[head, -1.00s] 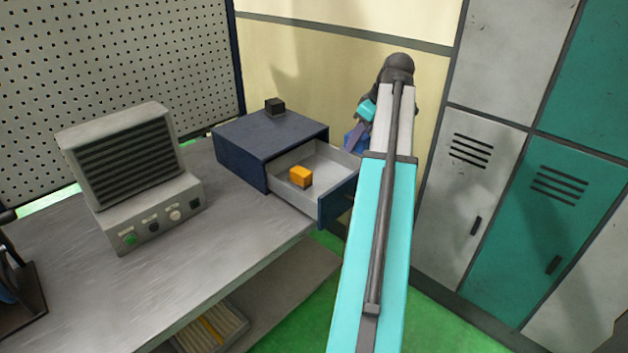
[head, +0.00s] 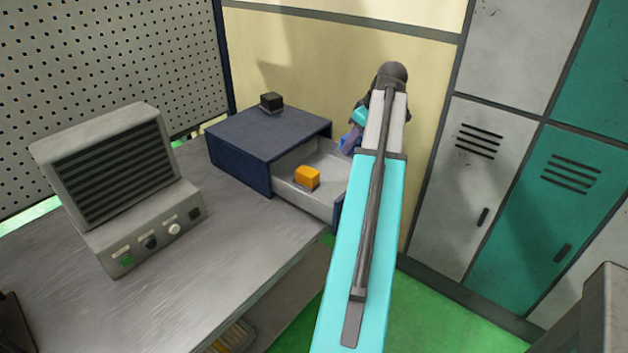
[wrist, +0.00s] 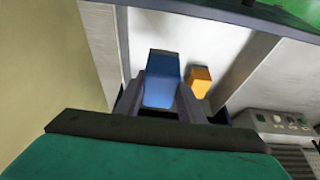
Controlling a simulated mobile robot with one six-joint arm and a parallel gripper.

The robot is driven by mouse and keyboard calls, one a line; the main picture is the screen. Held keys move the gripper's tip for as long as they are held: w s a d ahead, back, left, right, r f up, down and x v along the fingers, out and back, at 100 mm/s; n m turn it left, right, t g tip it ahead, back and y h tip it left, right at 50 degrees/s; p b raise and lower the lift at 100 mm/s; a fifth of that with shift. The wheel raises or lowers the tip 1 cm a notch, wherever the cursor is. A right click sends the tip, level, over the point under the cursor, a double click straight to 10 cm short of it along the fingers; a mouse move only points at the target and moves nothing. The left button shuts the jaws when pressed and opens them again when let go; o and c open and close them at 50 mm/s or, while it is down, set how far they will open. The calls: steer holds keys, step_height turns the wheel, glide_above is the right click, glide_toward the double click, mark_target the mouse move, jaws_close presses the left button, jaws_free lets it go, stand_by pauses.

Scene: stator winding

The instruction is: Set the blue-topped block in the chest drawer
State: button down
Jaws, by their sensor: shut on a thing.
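The blue-topped block (wrist: 162,80) is between the fingers of my gripper (wrist: 160,95) in the wrist view, with the pale drawer floor behind it. In the head view my gripper (head: 350,140) is at the right end of the open drawer (head: 312,200), partly hidden by my arm. The drawer sticks out of the dark blue chest (head: 240,155). From these views I cannot tell whether the block touches the drawer floor.
An orange block (head: 307,177) lies in the drawer and shows right of the blue block in the wrist view (wrist: 201,82). A black block (head: 271,101) sits on the chest. A grey vented device (head: 115,170) stands on the bench. Lockers (head: 490,180) stand at right.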

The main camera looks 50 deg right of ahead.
steer(key=shift+w+f, duration=0.1)
stand_by(0.3)
steer(key=shift+a+f, duration=0.1)
steer(key=shift+f, duration=0.55)
steer(key=shift+f+p, duration=0.55)
steer(key=shift+f, duration=1.8)
steer(key=shift+f+p, duration=0.4)
steer(key=shift+f, duration=1.5)
steer(key=shift+f, duration=0.1)
steer(key=c, duration=1.2)
jaws_free()
steer(key=shift+r, duration=0.2)
steer(key=shift+b+v, duration=0.9)
steer(key=shift+v, duration=5)
